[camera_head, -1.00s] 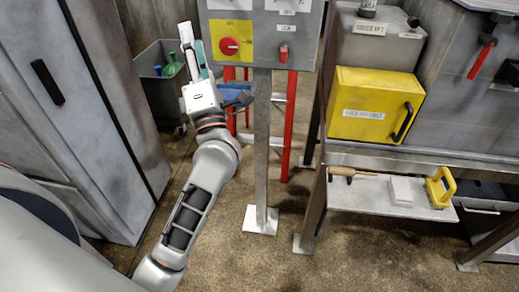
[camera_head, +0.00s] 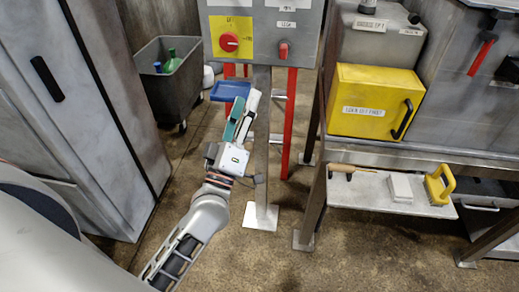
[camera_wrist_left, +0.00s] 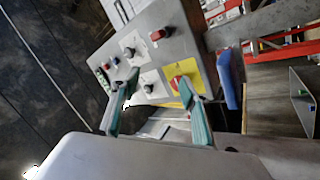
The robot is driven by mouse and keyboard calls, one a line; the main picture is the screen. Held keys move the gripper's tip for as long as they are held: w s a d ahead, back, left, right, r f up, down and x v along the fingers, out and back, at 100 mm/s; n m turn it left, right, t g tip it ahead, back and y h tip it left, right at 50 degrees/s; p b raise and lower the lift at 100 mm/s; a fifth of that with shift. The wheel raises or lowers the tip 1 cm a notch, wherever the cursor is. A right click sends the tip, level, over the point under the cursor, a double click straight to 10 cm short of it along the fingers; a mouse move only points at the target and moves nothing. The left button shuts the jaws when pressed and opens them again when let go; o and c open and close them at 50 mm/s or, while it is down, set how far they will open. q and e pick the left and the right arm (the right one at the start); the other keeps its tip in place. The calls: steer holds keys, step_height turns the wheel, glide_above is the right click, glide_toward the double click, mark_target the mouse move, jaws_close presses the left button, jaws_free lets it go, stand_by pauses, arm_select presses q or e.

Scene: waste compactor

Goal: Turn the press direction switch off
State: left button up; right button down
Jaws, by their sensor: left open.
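A grey control panel (camera_head: 262,45) on a post is cut off at the top of the head view. It carries a red rotary knob (camera_head: 229,42) on a yellow plate and a red-handled switch (camera_head: 283,50) to its right. In the wrist view the panel (camera_wrist_left: 190,45) appears tilted, with two black rotary knobs (camera_wrist_left: 129,52) on white plates. Its labels are too small to read, so I cannot tell which is the press direction switch. My left gripper (camera_head: 243,98) is open and empty below the panel; its fingers (camera_wrist_left: 156,88) partly cover the panel in the wrist view.
A blue tray (camera_head: 228,91) and red uprights (camera_head: 291,120) are behind the post (camera_head: 262,140). A grey bin (camera_head: 170,95) with bottles stands left. A yellow box (camera_head: 372,103) and a shelf (camera_head: 390,207) with a brush are right.

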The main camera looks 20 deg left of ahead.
arm_select(q)
steer(key=s+d+f+m+g+h, duration=0.1)
steer(key=d+f+m+h, duration=0.1)
steer(key=f, duration=0.3)
steer(key=s+d+f+m+g+h, duration=0.1)
steer(key=d+f+m+g+h, duration=0.1)
steer(key=f+m, duration=0.2)
step_height(320, 180, down, 2)
steer(key=shift+d+f+m, duration=0.2)
steer(key=shift+d+m, duration=0.1)
steer(key=shift+d, duration=0.05)
steer(key=s+f+m+g, duration=0.4)
steer(key=s+f, duration=0.5)
steer(key=f, duration=0.5)
steer(key=s+f+m+g, duration=0.4)
steer(key=s+f, duration=0.5)
steer(key=f, duration=0.6)
steer(key=shift+d+f+g, duration=0.15)
steer(key=shift+d+g, duration=0.25)
steer(key=shift+g, duration=0.8)
steer(key=shift+s, duration=0.1)
